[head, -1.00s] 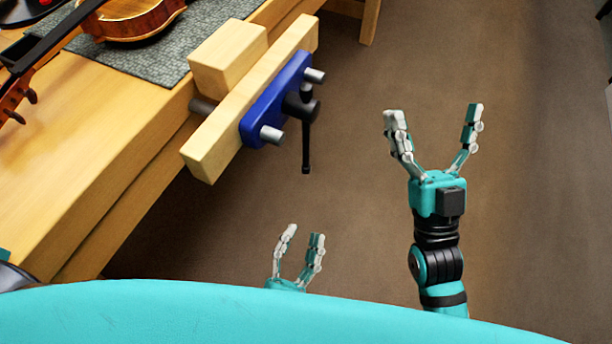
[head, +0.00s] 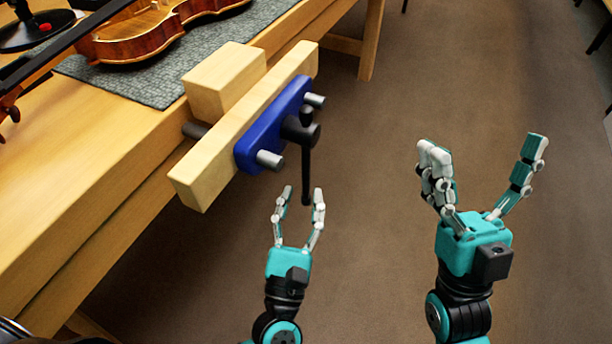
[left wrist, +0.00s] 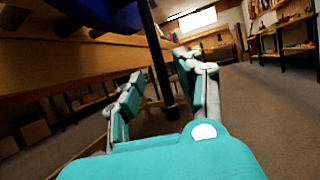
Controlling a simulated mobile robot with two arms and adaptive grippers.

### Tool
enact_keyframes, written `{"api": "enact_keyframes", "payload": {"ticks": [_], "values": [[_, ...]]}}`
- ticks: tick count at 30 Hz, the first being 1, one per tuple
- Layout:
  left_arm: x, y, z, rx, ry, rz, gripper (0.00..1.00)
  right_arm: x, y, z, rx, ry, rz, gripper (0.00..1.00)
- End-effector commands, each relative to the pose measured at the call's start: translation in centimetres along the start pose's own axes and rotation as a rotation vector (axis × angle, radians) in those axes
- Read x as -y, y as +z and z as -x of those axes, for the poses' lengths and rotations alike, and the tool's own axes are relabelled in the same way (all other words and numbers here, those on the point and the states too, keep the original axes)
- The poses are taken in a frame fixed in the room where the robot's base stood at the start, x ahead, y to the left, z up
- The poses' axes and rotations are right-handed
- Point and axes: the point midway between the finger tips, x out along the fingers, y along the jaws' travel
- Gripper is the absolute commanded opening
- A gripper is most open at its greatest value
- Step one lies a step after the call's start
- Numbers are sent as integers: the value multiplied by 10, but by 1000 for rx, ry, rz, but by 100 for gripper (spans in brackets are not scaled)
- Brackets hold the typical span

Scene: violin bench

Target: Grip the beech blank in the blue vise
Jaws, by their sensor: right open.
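The beech blank (head: 222,82) is a pale block between the bench edge and the long wooden jaw (head: 215,160) of the blue vise (head: 250,148). Whether the jaw touches it I cannot tell. The vise's black handle bar (head: 306,165) hangs down in front; it also shows in the left wrist view (left wrist: 158,55). My left gripper (head: 303,191) is open at the lower end of the bar, which shows between its fingers. Contact with the bar is not clear. My right gripper (head: 490,148) is open and empty over the floor to the right.
A violin (head: 150,35) lies on a grey mat (head: 150,85) on the wooden bench (head: 90,150), near the blank. Part of another stringed instrument (head: 12,95) shows at the left edge. The floor right of the bench is clear.

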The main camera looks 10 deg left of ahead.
Motion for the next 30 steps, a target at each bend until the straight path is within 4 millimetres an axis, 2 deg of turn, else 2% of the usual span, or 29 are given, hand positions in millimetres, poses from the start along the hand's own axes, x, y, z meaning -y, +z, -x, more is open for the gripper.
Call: {"api": "enact_keyframes", "payload": {"ticks": [3, 7, 19, 27, 30], "values": [[0, 1, -22, 3, 2, 1, 36, 0, 1, 0, 7, 0, 0, 95], [0, 0, -36, 1, 1, 0, 36, 0, 3, -1, 18, 0, 1, 95], [0, 0, -43, -1, -1, -1, 36, 0, 4, -1, 22, 0, 1, 95], [0, 0, -43, -1, -1, -1, 2, -1, 4, 0, 24, 1, 2, 95], [0, 0, -43, -1, -1, -1, 0, -1, 4, 0, 25, 2, 2, 95]]}}
